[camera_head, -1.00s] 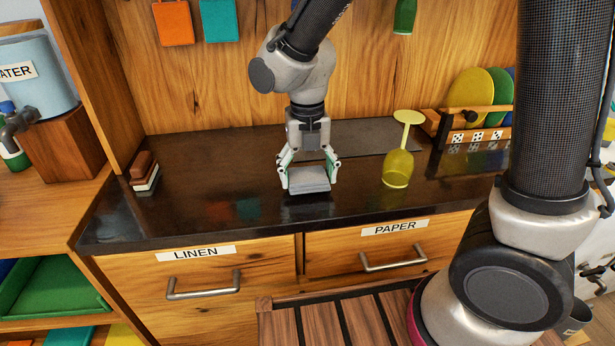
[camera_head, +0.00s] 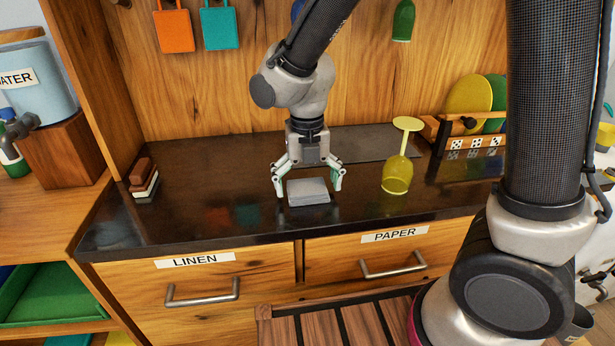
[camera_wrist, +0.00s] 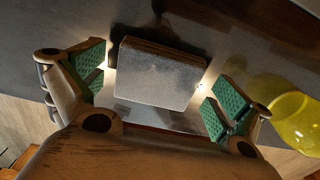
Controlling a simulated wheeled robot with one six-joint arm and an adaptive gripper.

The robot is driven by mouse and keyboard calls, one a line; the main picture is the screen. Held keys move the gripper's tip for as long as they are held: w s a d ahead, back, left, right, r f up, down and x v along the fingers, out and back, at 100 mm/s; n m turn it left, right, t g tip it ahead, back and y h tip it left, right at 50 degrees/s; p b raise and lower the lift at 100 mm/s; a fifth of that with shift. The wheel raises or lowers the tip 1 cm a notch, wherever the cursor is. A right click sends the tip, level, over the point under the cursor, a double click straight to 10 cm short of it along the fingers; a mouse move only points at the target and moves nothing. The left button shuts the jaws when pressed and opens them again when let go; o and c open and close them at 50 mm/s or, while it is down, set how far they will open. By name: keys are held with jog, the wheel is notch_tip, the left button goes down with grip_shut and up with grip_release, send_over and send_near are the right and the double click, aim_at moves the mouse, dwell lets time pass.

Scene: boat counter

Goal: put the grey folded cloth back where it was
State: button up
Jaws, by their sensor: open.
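The grey folded cloth (camera_head: 308,191) lies flat on the dark counter, above the gap between the drawers labelled LINEN and PAPER. It also shows in the wrist view (camera_wrist: 160,74) as a thick grey block. My gripper (camera_head: 308,192) is open around the cloth, with one green-padded finger on each side. In the wrist view, my gripper (camera_wrist: 158,88) has a visible gap between each pad and the cloth. The LINEN drawer (camera_head: 195,262) and the PAPER drawer (camera_head: 395,237) are shut.
A yellow glass (camera_head: 397,172) stands upside down on the counter to the right of my gripper. A small brown, white and dark stack (camera_head: 144,180) sits at the left end. A rack with plates (camera_head: 472,143) stands at the right. The counter between stack and cloth is clear.

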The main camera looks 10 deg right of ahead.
aim_at(307, 186)
notch_tip(307, 186, up, 12)
jog(key=s+d+r+m+t+y, duration=0.1)
jog(key=s+d+r+m, duration=0.1)
jog(key=d+m, duration=0.6)
jog(key=s+d+r+m+t, duration=0.1)
jog(key=s+d+r+m, duration=0.15)
jog(key=d+m, duration=0.6)
jog(key=s+d+m+t, duration=0.2)
jog(key=s+d+m, duration=0.6)
jog(key=m, duration=1.1)
jog(key=shift+s+d+r+h, duration=0.2)
jog(key=shift+s+d+h, duration=0.15)
jog(key=shift+d, duration=0.8)
